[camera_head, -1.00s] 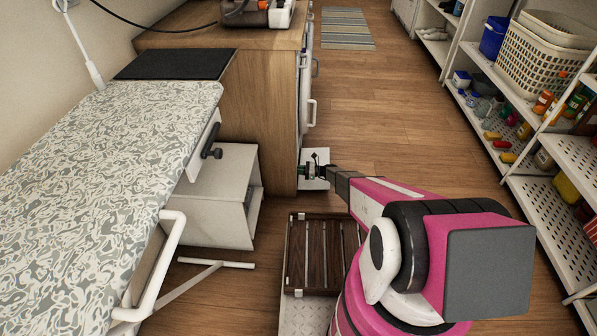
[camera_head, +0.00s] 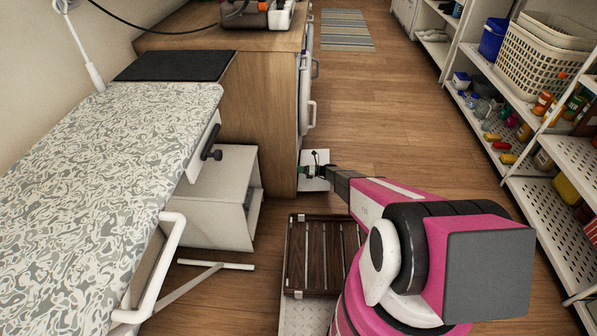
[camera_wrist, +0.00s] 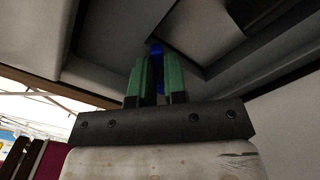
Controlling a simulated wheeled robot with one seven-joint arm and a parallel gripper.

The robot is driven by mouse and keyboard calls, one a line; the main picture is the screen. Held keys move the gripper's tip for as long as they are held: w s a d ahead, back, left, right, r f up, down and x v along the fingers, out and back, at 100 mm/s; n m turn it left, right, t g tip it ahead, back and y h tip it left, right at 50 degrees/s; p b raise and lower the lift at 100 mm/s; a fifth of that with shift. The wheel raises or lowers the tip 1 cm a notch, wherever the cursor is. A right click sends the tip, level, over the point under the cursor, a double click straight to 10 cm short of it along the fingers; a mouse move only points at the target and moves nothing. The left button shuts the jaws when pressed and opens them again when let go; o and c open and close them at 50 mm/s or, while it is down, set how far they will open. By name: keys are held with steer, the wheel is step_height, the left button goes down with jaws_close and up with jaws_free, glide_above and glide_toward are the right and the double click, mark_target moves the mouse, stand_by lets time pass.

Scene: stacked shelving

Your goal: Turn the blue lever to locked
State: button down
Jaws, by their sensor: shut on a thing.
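The blue lever (camera_wrist: 156,50) shows in the wrist view as a small blue piece at and between the tips of my green fingers. My gripper (camera_wrist: 157,82) is shut on it. Most of the lever is hidden by the fingers, so its angle is hard to tell. In the head view my gripper (camera_head: 309,171) is low beside the right end of the wooden cabinet, in front of a small white panel (camera_head: 318,184). The lever itself cannot be made out in the head view.
The wooden cabinet (camera_head: 255,110) stands just left of my gripper. A white box (camera_head: 222,205) sits under the ironing board (camera_head: 90,190). A dark slatted rack (camera_head: 310,255) lies below my arm. Shelving (camera_head: 555,205) lines the right. The floor between is clear.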

steer(key=m, duration=0.2)
steer(key=w+f+m, duration=0.1)
steer(key=m, duration=0.1)
steer(key=shift+f+m, duration=0.15)
steer(key=shift+m, duration=0.25)
steer(key=shift+w+d+f+m, duration=0.1)
steer(key=shift+f+m, duration=0.25)
steer(key=shift+m, duration=0.85)
steer(key=shift+f+m, duration=0.35)
steer(key=shift+m, duration=0.85)
steer(key=c, duration=1.4)
jaws_free()
steer(key=shift+c, duration=0.2)
steer(key=d, duration=1)
steer(key=shift+s+d, duration=0.2)
steer(key=shift+d, duration=0.2)
